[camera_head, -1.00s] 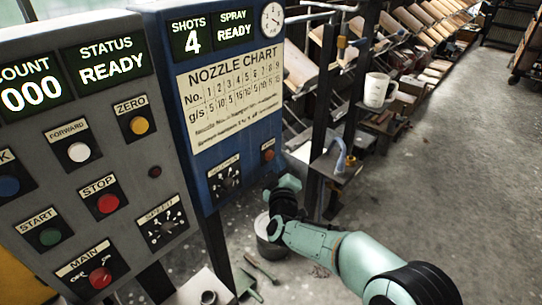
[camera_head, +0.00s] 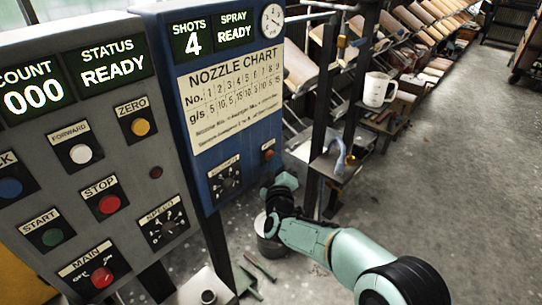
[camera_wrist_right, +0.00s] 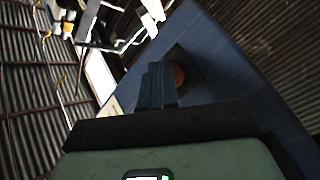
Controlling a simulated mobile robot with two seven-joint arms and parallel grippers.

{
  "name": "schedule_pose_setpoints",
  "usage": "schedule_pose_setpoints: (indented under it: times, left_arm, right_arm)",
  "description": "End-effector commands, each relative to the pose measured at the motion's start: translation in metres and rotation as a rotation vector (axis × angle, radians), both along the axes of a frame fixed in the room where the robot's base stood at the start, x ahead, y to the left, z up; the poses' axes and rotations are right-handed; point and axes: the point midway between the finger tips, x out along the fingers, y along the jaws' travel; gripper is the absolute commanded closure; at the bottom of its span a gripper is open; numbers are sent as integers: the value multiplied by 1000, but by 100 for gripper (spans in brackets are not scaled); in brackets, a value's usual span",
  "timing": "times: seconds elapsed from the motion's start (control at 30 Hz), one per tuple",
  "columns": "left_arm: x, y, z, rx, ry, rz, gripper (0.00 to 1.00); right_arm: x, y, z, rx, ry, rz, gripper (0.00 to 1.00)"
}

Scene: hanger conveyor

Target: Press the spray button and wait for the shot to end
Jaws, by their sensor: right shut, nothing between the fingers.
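The blue spray panel (camera_head: 205,140) stands in the middle of the head view. Its displays read SHOTS 4 and SPRAY READY (camera_head: 234,28). A small orange-red button (camera_head: 268,155) sits at its lower right, beside a dial (camera_head: 224,181). My right gripper (camera_head: 286,181) is shut and empty, just below and right of this button in the head view. In the right wrist view the shut fingers (camera_wrist_right: 158,85) point at the blue panel, and the round orange button (camera_wrist_right: 179,76) shows just beside them, partly covered. I cannot tell whether they touch. My left gripper is out of view.
A grey control panel (camera_head: 95,175) with several buttons and a READY status stands at the left. A bucket (camera_head: 269,238) is on the floor below my right arm. A white mug (camera_head: 377,90) stands on a shelf behind. The floor at the right is clear.

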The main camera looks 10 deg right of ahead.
Motion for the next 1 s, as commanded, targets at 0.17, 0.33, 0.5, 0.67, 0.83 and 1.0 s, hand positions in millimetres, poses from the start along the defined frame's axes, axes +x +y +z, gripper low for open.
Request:
schedule_pose_setpoints:
  times: [0.17, 0.33, 0.5, 0.67, 0.83, 1.0]
  left_arm:
    - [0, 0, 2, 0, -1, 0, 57]
    - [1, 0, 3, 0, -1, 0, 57]
    - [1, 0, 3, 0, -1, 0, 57]
    - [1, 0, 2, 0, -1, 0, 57]
    - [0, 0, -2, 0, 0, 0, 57]
    - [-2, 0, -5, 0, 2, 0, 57]
  right_arm:
    - [2, 1, 1, 0, -1, 0, 100]
    - [3, 3, 1, 0, -1, 1, 100]
    - [3, 3, 0, 0, -1, 1, 100]
    - [3, 2, 0, 1, -1, 1, 100]
    - [-3, -1, 0, 0, -1, 1, 100]
    - [-10, -7, -1, 0, 0, 1, 100]
